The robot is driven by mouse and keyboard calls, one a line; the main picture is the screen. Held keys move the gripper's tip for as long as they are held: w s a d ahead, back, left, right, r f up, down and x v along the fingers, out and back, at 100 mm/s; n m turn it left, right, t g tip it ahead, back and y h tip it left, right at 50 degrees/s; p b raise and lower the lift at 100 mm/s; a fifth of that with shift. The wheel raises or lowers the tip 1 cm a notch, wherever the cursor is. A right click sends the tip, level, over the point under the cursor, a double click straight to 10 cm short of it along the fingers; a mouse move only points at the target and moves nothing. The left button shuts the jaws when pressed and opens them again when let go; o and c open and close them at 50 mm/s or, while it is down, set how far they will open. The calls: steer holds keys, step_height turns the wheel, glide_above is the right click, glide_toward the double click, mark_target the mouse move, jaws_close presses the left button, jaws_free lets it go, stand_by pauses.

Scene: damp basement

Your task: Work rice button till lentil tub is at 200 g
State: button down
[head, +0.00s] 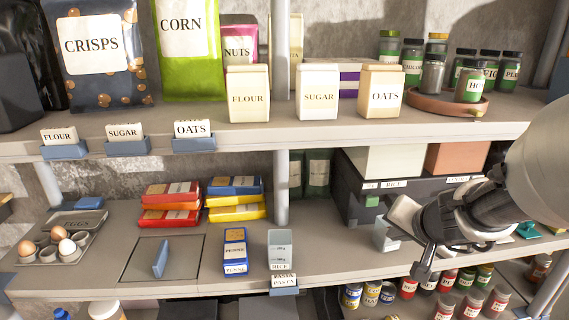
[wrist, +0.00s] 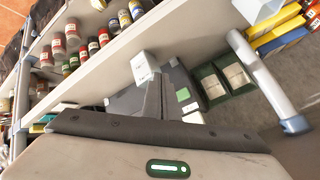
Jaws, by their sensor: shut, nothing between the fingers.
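A dark dispenser (head: 355,190) stands on the middle shelf with a pale bin and an orange-brown bin on top. Its left label reads RICE (head: 392,184), with a green button (head: 372,201) below; the button also shows in the wrist view (wrist: 183,94). The right label (head: 457,180) is too small to read. A pale tub (head: 383,236) stands at the dispenser's front, partly behind my gripper; I cannot read a name or weight on it. My gripper (head: 422,271) is shut and empty, in front of the dispenser, hiding much of its right half. Its fingers (wrist: 161,95) show in the wrist view.
A grey post (head: 281,185) stands left of the dispenser. Left of it are a RICE pack (head: 280,246), a PENNE pack (head: 235,250) and an egg tray (head: 60,245). The upper shelf (head: 330,135) overhangs. Jars (head: 410,288) fill the shelf below.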

mark_target(370, 200)
steer(key=w+p, duration=0.1)
steer(key=w, duration=0.7)
steer(key=shift+w+a+p, duration=0.2)
steer(key=shift+w+p, duration=0.15)
steer(key=shift+w, duration=0.05)
steer(key=shift+w, duration=0.15)
stand_by(1.7)
steer(key=shift+w, duration=0.3)
steer(key=shift+w, duration=0.65)
stand_by(0.8)
steer(key=shift+s, duration=0.2)
steer(key=shift+s+b, duration=0.45)
steer(key=shift+s, duration=0.45)
